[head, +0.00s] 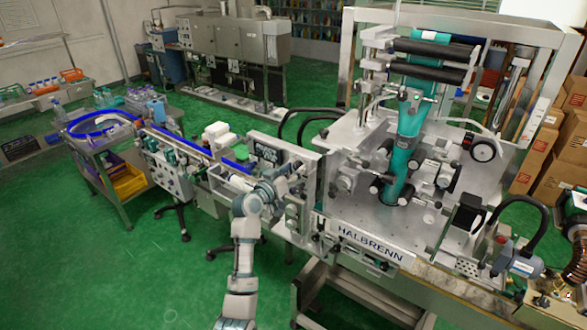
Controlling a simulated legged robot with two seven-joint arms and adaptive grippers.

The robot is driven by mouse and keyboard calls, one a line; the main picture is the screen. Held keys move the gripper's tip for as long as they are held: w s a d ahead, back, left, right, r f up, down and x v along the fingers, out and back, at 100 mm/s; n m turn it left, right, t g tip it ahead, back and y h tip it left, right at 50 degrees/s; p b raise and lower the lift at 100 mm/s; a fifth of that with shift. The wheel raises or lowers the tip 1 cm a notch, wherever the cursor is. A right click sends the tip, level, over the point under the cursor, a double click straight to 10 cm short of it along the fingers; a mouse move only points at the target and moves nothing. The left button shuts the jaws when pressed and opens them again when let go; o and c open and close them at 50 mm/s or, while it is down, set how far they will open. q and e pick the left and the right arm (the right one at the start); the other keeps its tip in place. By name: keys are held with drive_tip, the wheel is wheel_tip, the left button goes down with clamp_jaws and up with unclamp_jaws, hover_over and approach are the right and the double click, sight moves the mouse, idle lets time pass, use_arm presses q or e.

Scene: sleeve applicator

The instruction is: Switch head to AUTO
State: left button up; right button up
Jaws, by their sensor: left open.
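The sleeve applicator (345,135) is a large silver machine with HALBRENN on its front plate, and a teal film web runs down through its rollers. My left arm rises from the bottom of the head view. My left gripper (292,177) is open at the machine's left side, close in front of a grey upright plate (312,160). I cannot tell whether it touches anything. The head's selector switch and any AUTO marking are too small or hidden to make out. My right gripper does not show.
A conveyor (180,143) with blue rails runs left from the machine. A grey cart (112,180) with a yellow bin stands at its end. Cardboard boxes (548,140) are stacked at right. A motor (522,262) and hoses crowd the front right. The green floor at left is mostly clear.

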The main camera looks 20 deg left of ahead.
use_arm(q)
drive_tip(key=shift+a, duration=0.1)
drive_tip(key=c, duration=0.8)
clamp_jaws()
